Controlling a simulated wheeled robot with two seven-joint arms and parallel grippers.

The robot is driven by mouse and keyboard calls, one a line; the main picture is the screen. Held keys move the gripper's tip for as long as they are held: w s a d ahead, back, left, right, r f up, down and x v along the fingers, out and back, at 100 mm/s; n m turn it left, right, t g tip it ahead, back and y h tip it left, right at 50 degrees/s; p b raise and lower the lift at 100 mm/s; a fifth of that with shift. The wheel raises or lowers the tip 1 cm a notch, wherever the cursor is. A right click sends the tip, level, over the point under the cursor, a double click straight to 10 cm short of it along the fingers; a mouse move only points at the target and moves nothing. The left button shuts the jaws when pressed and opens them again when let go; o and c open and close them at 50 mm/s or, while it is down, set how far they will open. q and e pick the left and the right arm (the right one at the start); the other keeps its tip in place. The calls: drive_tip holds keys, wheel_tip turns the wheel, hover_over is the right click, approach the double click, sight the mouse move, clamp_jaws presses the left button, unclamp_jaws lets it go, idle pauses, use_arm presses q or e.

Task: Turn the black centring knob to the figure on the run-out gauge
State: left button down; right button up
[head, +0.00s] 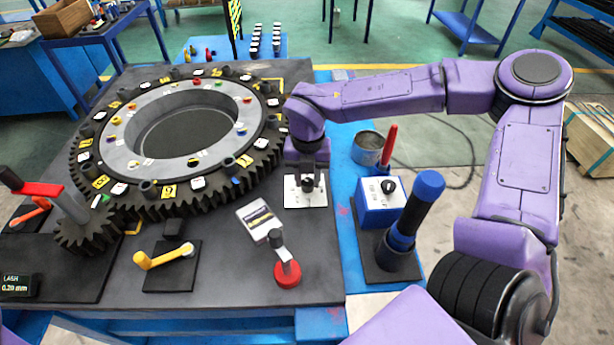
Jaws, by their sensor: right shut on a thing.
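My right gripper (309,178) points down over a small white plate (292,193) beside the big black gear ring. It is shut on the black knob (308,186) on that plate, which it partly hides. The knob's marks and pointer are too small to read. A tilted white card-like panel (258,220) with a dark and yellow strip stands just left of the plate; I cannot tell whether it is the run-out gauge. A small dark display (18,285) at the far left reads "LASH 0.20 mm". My left gripper is out of view.
The toothed ring (180,205) with coloured caps fills the table's left half. A red-based lever (287,272) and a yellow crank (165,258) stand in front. A blue box (378,215), a blue-handled lever (412,215) and a tin (367,150) stand at right.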

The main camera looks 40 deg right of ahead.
sight(307, 180)
drive_tip(key=shift+w+r, duration=0.2)
drive_tip(key=o, duration=1)
drive_tip(key=shift+f, duration=0.15)
drive_tip(key=shift+o, duration=0.2)
wheel_tip(307, 180, up, 11)
drive_tip(key=b, duration=0.1)
drive_tip(key=shift+f, duration=0.2)
